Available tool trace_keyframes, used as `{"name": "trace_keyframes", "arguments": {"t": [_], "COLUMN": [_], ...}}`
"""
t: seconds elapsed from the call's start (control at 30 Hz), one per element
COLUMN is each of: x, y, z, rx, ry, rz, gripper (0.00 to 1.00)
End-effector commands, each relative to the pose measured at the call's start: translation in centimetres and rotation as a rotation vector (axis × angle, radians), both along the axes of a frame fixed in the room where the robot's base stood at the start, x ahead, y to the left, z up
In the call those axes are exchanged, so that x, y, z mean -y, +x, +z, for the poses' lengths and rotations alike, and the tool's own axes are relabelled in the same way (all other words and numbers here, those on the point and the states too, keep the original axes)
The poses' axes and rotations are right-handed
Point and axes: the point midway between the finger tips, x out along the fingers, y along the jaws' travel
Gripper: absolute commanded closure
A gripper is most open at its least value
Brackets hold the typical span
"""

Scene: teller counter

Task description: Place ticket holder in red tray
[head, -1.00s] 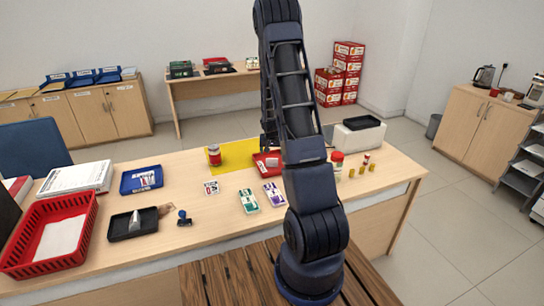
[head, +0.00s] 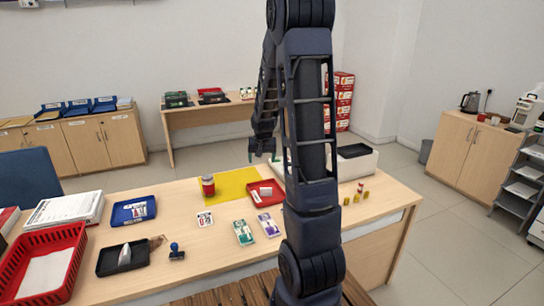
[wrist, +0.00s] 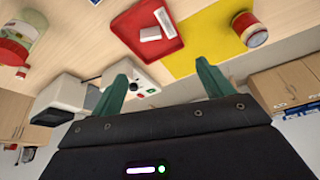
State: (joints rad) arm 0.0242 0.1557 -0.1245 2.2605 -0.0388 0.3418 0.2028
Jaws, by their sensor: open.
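The red tray (head: 254,199) lies on the counter, partly over the yellow mat's right end. A small white block, probably the ticket holder (head: 266,191), sits inside the tray. In the wrist view, the red tray (wrist: 127,40) shows at the top, with the white block (wrist: 150,34) and a white piece beside it. My gripper (head: 262,147) is raised above and behind the tray. Its green fingers (wrist: 162,72) are spread apart with nothing between them, clear of the block.
A red-lidded jar (head: 208,186) stands on the yellow mat (head: 235,183) left of the tray. A white machine (head: 359,165) stands to the right behind my arm. Cards, a stamp (head: 177,252), a black tray (head: 109,262) and a red basket (head: 45,265) occupy the left and front.

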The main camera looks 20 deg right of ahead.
Motion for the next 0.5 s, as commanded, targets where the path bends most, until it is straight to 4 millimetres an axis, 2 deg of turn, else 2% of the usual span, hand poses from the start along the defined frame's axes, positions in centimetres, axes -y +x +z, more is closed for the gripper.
{"name": "trace_keyframes", "arguments": {"t": [0.03,0.2,0.5], "x": [-0.4,-1.9,-4.3], "y": [-0.9,-4.4,-11.5], "z": [1.6,5.6,11.4], "rx": [0.007,0.009,0.011], "ry": [0.003,0.007,0.01], "rz": [0.009,0.048,0.117], "gripper": [0.2,0.2,0.2]}}
